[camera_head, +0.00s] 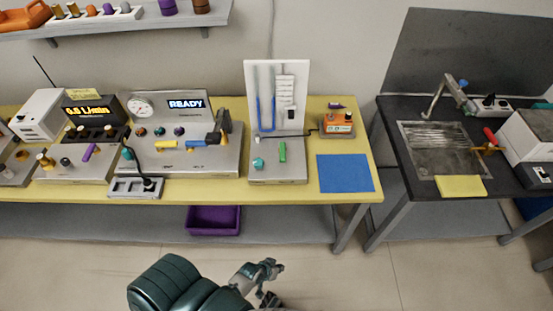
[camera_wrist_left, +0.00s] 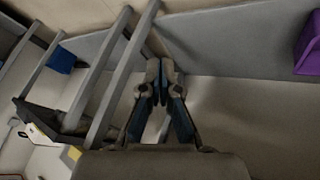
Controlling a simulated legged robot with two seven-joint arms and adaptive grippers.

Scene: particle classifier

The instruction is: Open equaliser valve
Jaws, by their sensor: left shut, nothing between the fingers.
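A white manometer panel (camera_head: 290,95) with a blue U-tube stands on a grey base (camera_head: 277,173) on the yellow bench. A green handle (camera_head: 282,151) stands upright on the base, and a teal knob (camera_head: 258,163) is to its left. No label shows which of them is the equaliser valve. My left gripper (camera_head: 268,276) is low in front of the bench, well apart from the panel. In the left wrist view my left gripper (camera_wrist_left: 160,88) is shut and empty. My right gripper is not in view.
Left of the panel, a READY console (camera_head: 185,125) carries several valves. A blue mat (camera_head: 345,173) and an orange device (camera_head: 338,123) are to the right. A purple bin (camera_head: 213,220) sits on the lower shelf. The floor before the bench is clear.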

